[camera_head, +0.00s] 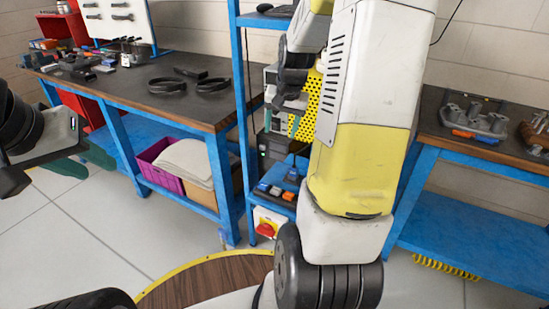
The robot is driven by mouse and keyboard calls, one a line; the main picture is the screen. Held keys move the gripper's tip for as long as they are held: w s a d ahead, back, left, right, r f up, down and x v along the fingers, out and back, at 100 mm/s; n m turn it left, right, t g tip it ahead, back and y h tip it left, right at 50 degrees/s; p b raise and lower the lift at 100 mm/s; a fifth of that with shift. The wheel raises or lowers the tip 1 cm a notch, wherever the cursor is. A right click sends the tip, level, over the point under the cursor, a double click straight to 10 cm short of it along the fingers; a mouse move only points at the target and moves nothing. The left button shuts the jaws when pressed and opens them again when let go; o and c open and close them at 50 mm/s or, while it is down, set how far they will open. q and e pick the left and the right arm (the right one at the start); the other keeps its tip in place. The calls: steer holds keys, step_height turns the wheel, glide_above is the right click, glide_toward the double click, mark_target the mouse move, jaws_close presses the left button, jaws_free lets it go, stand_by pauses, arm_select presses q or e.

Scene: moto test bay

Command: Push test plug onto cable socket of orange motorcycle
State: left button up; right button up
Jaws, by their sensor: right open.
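The orange motorcycle and its cable socket are not in view. I cannot make out the test plug for certain. Small grey devices with blue and orange parts (275,191) lie on a low shelf of the blue rack, left of my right arm. My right gripper (288,92) is open, dark and partly hidden behind my white and yellow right arm, in front of the rack. I see nothing held in it. My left gripper (14,178) is at the left edge, cut off by the frame, and its jaws cannot be read.
A blue-framed workbench (185,112) at the left carries tools and black loops. The blue rack (240,100) stands beside it, with a red rotary switch (267,229) low down. Another bench (440,150) is at the right. A round wooden platform (205,284) with yellow rim lies below.

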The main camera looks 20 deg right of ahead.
mark_target(295, 168)
steer(key=w+d+f+m, duration=0.1)
steer(key=d+f, duration=0.3)
steer(key=f, duration=0.3)
steer(key=w+d+f+m+g, duration=0.1)
steer(key=d+f, duration=0.3)
steer(key=f, duration=0.4)
steer(key=shift+w+d+f+m, duration=0.3)
steer(key=shift+w+m, duration=0.3)
steer(key=shift+w, duration=0.2)
steer(key=shift+x, duration=1.25)
steer(key=shift+a, duration=0.1)
steer(key=shift+x, duration=2.6)
steer(key=shift+s+a, duration=0.1)
steer(key=shift+a, duration=0.05)
steer(key=shift+c, duration=0.4)
